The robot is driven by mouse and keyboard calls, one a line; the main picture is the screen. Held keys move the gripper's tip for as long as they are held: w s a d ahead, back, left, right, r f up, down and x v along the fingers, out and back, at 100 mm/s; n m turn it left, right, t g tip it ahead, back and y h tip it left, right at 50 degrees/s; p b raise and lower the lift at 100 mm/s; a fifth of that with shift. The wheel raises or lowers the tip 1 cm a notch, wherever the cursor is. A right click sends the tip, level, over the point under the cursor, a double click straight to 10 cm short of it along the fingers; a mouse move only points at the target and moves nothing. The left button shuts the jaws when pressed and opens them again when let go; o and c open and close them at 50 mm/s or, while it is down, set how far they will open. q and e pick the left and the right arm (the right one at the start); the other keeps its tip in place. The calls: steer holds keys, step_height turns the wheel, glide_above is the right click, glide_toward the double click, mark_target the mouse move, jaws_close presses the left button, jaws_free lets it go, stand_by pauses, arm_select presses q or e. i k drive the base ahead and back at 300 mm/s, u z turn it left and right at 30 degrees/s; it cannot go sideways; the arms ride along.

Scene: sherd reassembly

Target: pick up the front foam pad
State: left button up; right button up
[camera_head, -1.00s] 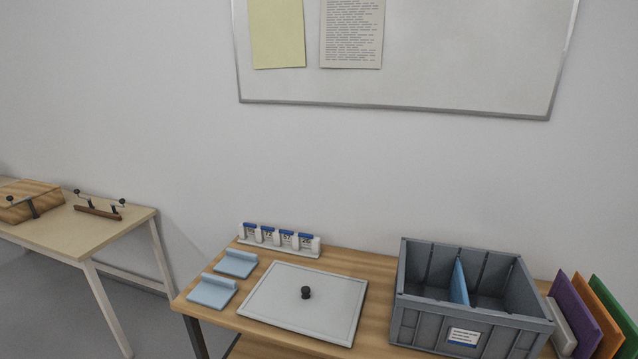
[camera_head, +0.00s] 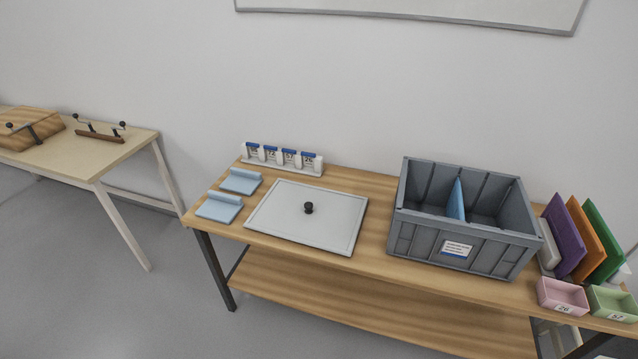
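Two light blue foam pads, each with a raised ridge along its far edge, lie at the left end of the wooden table (camera_head: 375,255). The front foam pad (camera_head: 217,209) is nearer the table's front left edge. The back foam pad (camera_head: 240,183) lies just behind it, with a small gap between them. Nothing covers either pad. Neither of my grippers shows in the head view.
A grey lid (camera_head: 290,225) with a black knob lies right of the pads. A rack of numbered tags (camera_head: 282,170) stands behind. A grey divided crate (camera_head: 425,238), upright coloured panels (camera_head: 565,240), a pink box (camera_head: 562,292) and a green box (camera_head: 612,298) are further right.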

mark_target(218, 206)
steer(key=u, duration=0.4)
steer(key=i, duration=1.55)
steer(key=z, duration=0.4)
